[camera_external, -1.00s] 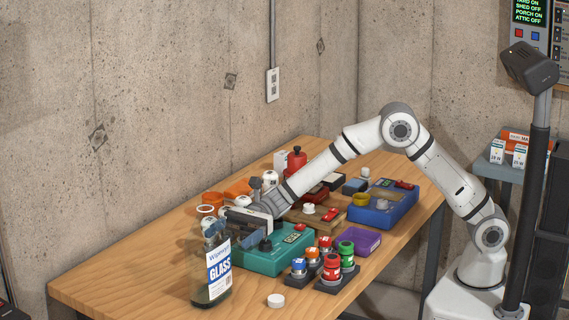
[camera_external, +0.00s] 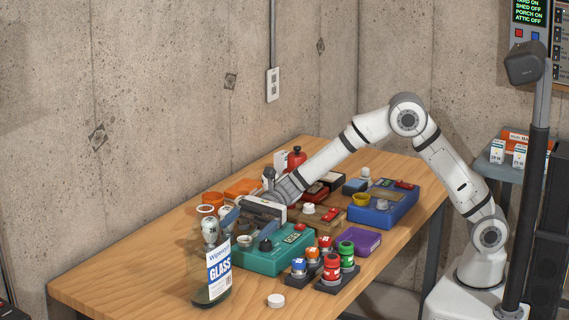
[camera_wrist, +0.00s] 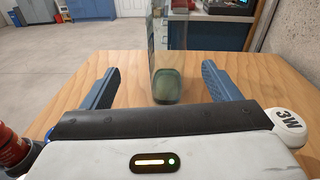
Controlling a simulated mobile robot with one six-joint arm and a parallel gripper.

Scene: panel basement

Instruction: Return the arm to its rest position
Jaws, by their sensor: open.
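My gripper (camera_external: 232,220) is open and empty at the end of my outstretched arm, low over the left part of the wooden bench. In the wrist view its two blue fingers (camera_wrist: 160,70) stand wide apart. In the wrist view the bottle (camera_wrist: 168,85) shows beyond and between the fingertips, apart from both. My arm reaches from its base at the right, across the bench, with the elbow raised.
A teal box (camera_external: 275,258), a blue box (camera_external: 383,212) and several small jars crowd the bench (camera_external: 130,278) below my arm. The bench's left end is clear.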

